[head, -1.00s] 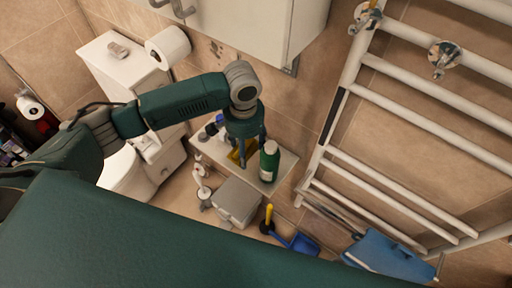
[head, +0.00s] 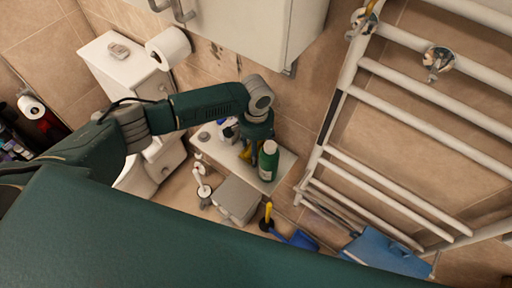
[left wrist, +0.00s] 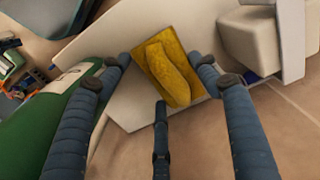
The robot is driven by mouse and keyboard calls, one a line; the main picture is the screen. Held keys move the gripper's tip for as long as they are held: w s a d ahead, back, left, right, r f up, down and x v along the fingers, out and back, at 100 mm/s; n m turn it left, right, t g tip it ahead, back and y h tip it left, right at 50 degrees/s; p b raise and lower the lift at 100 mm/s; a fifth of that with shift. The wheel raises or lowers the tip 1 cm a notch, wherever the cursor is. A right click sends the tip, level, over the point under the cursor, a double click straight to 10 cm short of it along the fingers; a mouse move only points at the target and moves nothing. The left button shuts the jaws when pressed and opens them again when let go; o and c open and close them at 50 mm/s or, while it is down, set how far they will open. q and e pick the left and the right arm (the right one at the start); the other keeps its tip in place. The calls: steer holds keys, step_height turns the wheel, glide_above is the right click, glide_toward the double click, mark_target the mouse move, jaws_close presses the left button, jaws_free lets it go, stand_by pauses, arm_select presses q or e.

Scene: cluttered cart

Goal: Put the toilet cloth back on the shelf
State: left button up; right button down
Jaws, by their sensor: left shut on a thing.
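The yellow toilet cloth (head: 247,152) is partly hidden by my left gripper (head: 256,143) at the small white shelf (head: 286,164). In the left wrist view the cloth (left wrist: 172,72) is folded and lies between the fingers of my left gripper (left wrist: 162,75), with white shelf surface behind it. The gripper is shut on the cloth. I cannot tell whether the cloth touches the shelf. My right gripper is not in view.
A green bottle (head: 268,161) stands on the shelf close beside the gripper. A white bottle with a blue part (head: 228,128) is behind it. A grey bin (head: 236,200) stands below, and a towel radiator (head: 385,165) is at right.

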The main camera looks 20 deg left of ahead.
arm_select(q)
steer(key=o, duration=1.2)
steer(key=shift+f, duration=0.1)
step_height(320, 180, up, 12)
steer(key=shift+r+b, duration=0.15)
steer(key=shift+b, duration=0.35)
steer(key=shift+s, duration=0.1)
